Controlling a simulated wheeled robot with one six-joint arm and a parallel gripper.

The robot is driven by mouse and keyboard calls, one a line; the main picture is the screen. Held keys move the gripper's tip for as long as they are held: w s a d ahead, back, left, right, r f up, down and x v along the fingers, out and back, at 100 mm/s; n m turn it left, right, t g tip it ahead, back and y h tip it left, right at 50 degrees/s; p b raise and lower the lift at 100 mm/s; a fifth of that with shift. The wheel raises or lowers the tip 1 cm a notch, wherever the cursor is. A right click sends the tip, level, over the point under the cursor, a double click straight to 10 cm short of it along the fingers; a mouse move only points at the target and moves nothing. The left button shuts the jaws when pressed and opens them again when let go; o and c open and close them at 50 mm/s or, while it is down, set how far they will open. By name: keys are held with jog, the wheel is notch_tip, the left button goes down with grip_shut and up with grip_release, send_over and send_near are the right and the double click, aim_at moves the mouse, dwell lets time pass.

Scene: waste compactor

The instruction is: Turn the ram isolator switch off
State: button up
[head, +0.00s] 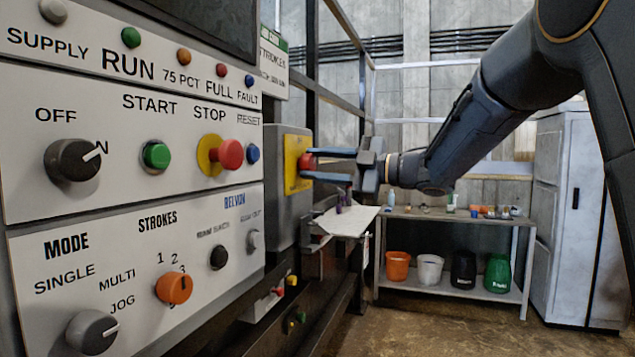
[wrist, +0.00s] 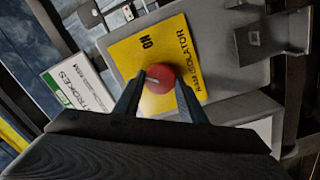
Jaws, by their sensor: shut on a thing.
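The ram isolator switch is a red round knob (wrist: 159,78) on a yellow plate (wrist: 185,38) marked "ON" and "RAM ISOLATOR". In the wrist view a pale line on the knob points toward the left. In the head view the red knob (head: 306,161) and its yellow plate (head: 292,177) are on the side of a grey box (head: 285,222). My gripper (head: 312,165) reaches in from the right, its fingers on either side of the knob. In the wrist view my gripper (wrist: 160,90) is shut on the red knob. The fingers partly hide the knob's rim.
A control panel (head: 135,130) with several knobs and buttons fills the left. A small shelf with a paper (head: 345,221) is below the gripper. A bench (head: 460,216) with several buckets and a pale cabinet (head: 562,210) stand behind. The floor between is clear.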

jog(key=n+b, duration=0.2)
jog(key=b, duration=0.1)
jog(key=n+b, duration=0.2)
jog(key=b, duration=0.1)
jog(key=shift+w+f+n, duration=0.1)
jog(key=shift+f+n, duration=0.25)
jog(key=shift+n, duration=0.05)
jog(key=n+b, duration=0.3)
jog(key=b, duration=0.1)
jog(key=shift+r+g, duration=0.1)
jog(key=shift+g, duration=0.2)
jog(key=shift+r+n+b, duration=0.1)
jog(key=shift+n+b, duration=0.3)
jog(key=shift+b, duration=0.05)
jog(key=o, duration=1.1)
jog(key=shift+c, duration=0.2)
jog(key=v, duration=0.8)
jog(key=shift+b, duration=0.3)
